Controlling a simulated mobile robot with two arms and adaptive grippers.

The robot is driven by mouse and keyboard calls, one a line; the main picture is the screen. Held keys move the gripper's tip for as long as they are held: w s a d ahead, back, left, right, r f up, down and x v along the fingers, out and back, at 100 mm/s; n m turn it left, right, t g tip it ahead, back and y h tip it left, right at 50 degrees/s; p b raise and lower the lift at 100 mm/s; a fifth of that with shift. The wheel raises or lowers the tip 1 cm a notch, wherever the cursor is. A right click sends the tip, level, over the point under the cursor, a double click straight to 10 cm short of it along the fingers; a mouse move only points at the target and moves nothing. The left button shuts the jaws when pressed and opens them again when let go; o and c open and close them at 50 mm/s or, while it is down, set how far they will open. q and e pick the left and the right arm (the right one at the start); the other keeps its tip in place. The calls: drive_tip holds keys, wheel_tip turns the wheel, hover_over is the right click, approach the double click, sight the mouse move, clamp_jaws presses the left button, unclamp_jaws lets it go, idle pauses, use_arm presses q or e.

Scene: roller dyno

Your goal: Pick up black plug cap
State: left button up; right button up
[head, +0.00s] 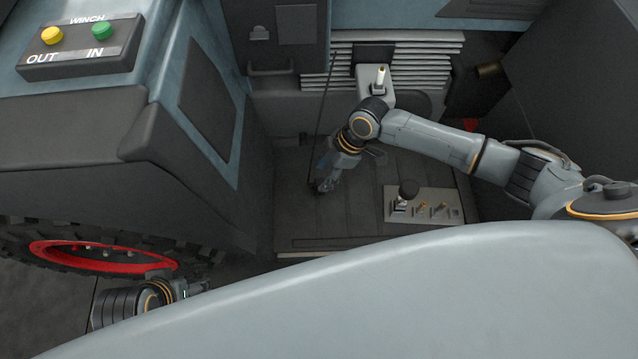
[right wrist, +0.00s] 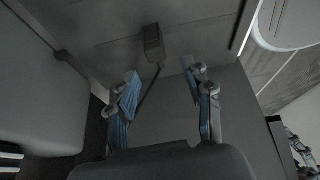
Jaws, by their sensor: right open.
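A small dark block (right wrist: 153,40), which looks like the black plug cap, shows in the right wrist view, with a thin dark cable or strap running from it toward the gripper. My right gripper (right wrist: 160,72) is open, its blue-padded fingers apart. The block lies beyond the fingertips, roughly in line with the gap, and nothing is gripped. In the head view my right gripper (head: 322,184) is low over the dark floor, beside a thin hanging cable (head: 320,120); I cannot make out the cap there. My left gripper (head: 190,290) is low at the left, beside the wheel, its fingers partly hidden.
A control panel (head: 432,205) with a black knob and small levers lies right of my right gripper. A winch button box (head: 80,48) sits on the blue-grey body at left, above a red-rimmed wheel (head: 100,257). Dark walls enclose the recess; some floor is clear.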

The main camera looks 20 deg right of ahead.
sight(320, 182)
drive_tip(key=x, duration=0.2)
drive_tip(key=b+x, duration=0.1)
drive_tip(key=x, duration=0.1)
drive_tip(key=d+b+x, duration=0.1)
drive_tip(key=x, duration=0.1)
drive_tip(key=shift+f, duration=0.15)
clamp_jaws()
